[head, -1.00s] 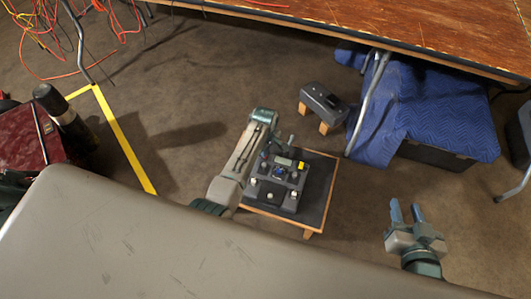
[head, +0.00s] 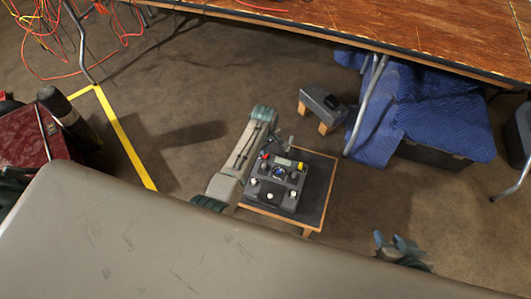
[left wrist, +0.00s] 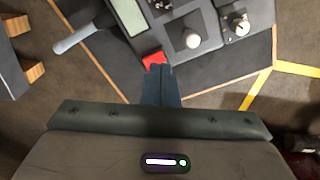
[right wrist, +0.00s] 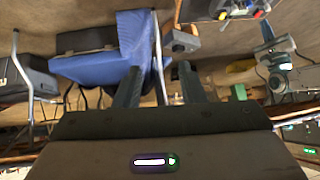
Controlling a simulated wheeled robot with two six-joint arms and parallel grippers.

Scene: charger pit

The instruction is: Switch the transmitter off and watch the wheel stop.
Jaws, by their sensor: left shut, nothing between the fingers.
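The transmitter (head: 277,183) is a dark box with a small screen, white-tipped knobs and a pale stub antenna, on a low wood-edged table (head: 315,185). Its red switch (left wrist: 154,60) is at one corner. My left gripper (left wrist: 160,70) is shut and empty, its fingertips right at the red switch; I cannot tell whether they touch it. The switch's position is unclear. A grey box (head: 318,99) on wooden legs carries a small black part; I cannot tell whether this is the wheel. My right gripper (right wrist: 157,72) is open and empty, right of the table.
A blue padded blanket (head: 440,110) drapes over a dark case under a wooden workbench (head: 420,30) with metal legs. Orange cables (head: 45,30) lie at the upper left. Yellow tape (head: 125,140) marks the carpet.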

